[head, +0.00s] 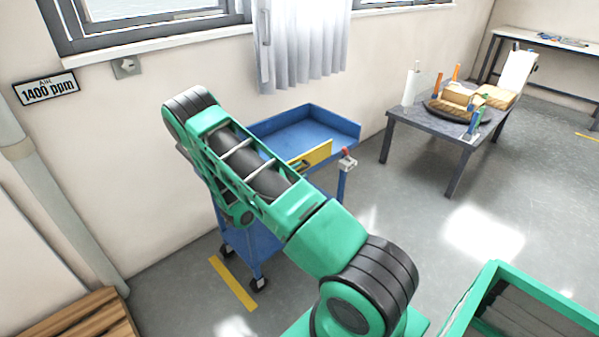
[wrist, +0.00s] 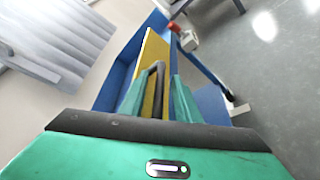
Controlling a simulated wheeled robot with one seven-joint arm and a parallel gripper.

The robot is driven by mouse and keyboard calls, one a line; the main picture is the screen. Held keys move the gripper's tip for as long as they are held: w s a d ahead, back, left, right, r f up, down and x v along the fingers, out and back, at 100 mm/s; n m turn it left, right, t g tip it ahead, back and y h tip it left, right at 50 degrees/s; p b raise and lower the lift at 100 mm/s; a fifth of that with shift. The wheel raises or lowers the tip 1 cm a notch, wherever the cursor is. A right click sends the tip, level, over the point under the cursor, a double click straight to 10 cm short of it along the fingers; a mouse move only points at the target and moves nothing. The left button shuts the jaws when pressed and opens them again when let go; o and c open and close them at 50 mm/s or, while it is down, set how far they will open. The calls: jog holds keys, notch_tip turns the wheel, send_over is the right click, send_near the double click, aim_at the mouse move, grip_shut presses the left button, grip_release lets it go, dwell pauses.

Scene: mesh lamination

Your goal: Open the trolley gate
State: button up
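The blue trolley (head: 325,130) stands by the wall, left of centre in the head view, and its tray rim shows in the wrist view (wrist: 113,82). The yellow gate (head: 318,153) stands upright along the tray's near side; it also shows in the wrist view (wrist: 152,50). A dark handle (wrist: 158,70) is on the gate. My gripper (wrist: 158,92) has its two green fingers apart, one on each side of the handle, with yellow showing between them. I cannot tell whether either finger touches it. A red and white latch-like part (wrist: 187,40) sits at the tray corner (head: 347,160).
A dark table (head: 400,118) with a round tray and several items stands at right. A green-framed crate (head: 540,290) is at the lower right, and wooden boards (head: 75,318) are at the lower left. The floor between trolley and table is clear.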

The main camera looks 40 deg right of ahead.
jog(key=shift+x, duration=1.05)
grip_shut()
